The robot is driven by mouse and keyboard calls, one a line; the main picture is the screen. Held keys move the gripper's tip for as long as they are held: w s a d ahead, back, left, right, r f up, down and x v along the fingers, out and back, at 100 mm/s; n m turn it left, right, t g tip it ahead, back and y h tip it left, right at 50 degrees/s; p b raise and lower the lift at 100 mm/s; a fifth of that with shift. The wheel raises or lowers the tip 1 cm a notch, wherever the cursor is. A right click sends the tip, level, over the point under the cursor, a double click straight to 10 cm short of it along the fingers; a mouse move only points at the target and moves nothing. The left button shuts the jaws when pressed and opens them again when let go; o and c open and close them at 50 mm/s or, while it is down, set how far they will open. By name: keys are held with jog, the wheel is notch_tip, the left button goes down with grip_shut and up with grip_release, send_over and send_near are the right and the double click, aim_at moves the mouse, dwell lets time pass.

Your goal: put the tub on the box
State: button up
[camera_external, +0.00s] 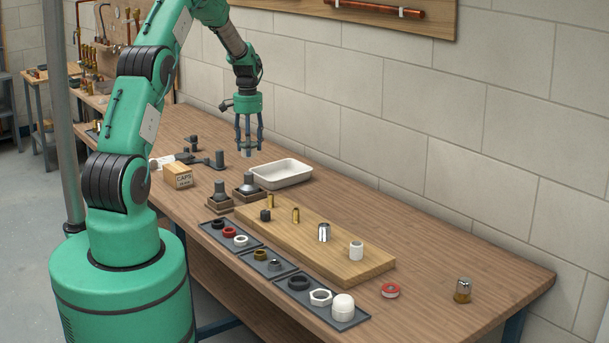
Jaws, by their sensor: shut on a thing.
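My gripper (248,150) points down above the far part of the workbench, behind and left of the white tray. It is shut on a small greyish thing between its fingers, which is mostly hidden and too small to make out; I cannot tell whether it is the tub. The small tan box marked CAPS (178,177) stands on the bench to the left of my gripper, with its top clear. The white, shallow, open tray (281,173) looks empty and stands just right of and below my gripper in the picture.
Dark fittings stand between the box and white tray, some on small wooden blocks (220,204). A wooden board (300,240) holds several small parts. Dark trays (267,263) with rings and caps lie in front. A red-and-white roll (390,290) and a metal-and-brass piece (462,290) stand right.

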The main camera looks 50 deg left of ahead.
jog(key=s+a+n+p, duration=0.3)
jog(key=s+a, duration=0.5)
jog(key=s, duration=0.4)
jog(key=s+a+n+p, duration=0.4)
jog(key=s+a, duration=0.5)
jog(key=s, duration=0.3)
jog(key=shift+d+f+b, duration=0.15)
jog(key=shift+f, duration=1)
jog(key=shift+d+f+b, duration=0.1)
jog(key=shift+f+b, duration=0.05)
jog(key=shift+f, duration=0.95)
jog(key=shift+w+a, duration=0.15)
jog(key=p, duration=0.2)
send_over(177, 167)
jog(key=shift+w+a+f, duration=0.1)
jog(key=shift+a+f, duration=0.1)
jog(key=shift+f, duration=0.55)
jog(key=shift+f, duration=0.15)
